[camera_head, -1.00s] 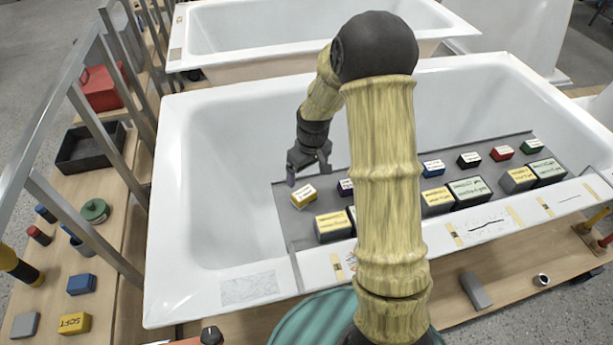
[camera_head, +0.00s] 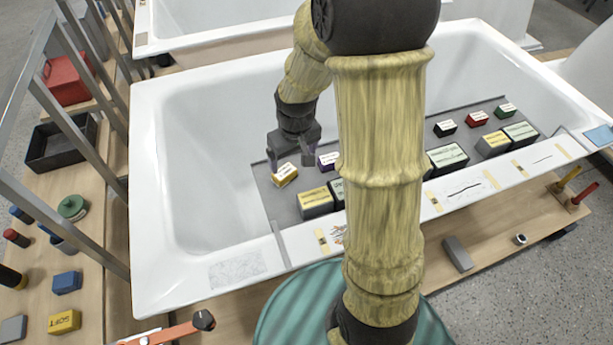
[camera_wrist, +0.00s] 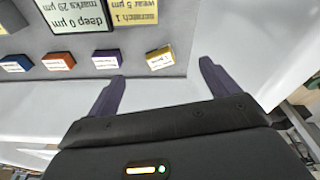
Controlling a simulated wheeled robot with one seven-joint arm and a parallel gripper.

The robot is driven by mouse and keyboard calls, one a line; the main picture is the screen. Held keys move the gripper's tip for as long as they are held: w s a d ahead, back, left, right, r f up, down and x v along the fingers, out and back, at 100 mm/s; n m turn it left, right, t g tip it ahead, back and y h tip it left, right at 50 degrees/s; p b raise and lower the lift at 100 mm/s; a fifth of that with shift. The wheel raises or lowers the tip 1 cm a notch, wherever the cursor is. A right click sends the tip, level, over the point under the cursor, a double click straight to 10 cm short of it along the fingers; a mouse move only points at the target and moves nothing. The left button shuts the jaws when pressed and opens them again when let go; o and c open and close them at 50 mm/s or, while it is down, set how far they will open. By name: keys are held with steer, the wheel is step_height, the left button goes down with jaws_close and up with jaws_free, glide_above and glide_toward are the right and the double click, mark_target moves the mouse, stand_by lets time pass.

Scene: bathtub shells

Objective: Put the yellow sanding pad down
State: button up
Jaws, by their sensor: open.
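The yellow sanding pad (camera_head: 285,175), a small block with a white label on top, rests on the grey mat (camera_head: 262,190) inside the white bathtub, at the mat's left end. My gripper (camera_head: 289,160) is open and empty, just behind the pad in the head view. In the wrist view, the pad (camera_wrist: 160,58) lies beyond and between the spread purple fingertips of my gripper (camera_wrist: 162,70), apart from them. A purple pad (camera_head: 327,161) sits to its right. My arm hides part of the row.
Larger labelled blocks (camera_head: 316,202) stand in front of the small pads. Black (camera_head: 445,128), red (camera_head: 477,118) and green (camera_head: 505,110) pads lie farther right. The bathtub rim (camera_head: 200,283) surrounds the mat. Left of the mat, the tub floor is clear.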

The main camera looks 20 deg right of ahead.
steer(key=s+r+m, duration=0.2)
steer(key=s+r, duration=0.1)
steer(key=s, duration=0.7)
steer(key=shift+s+r+t, duration=0.3)
steer(key=shift+s, duration=0.05)
steer(key=shift+a, duration=0.1)
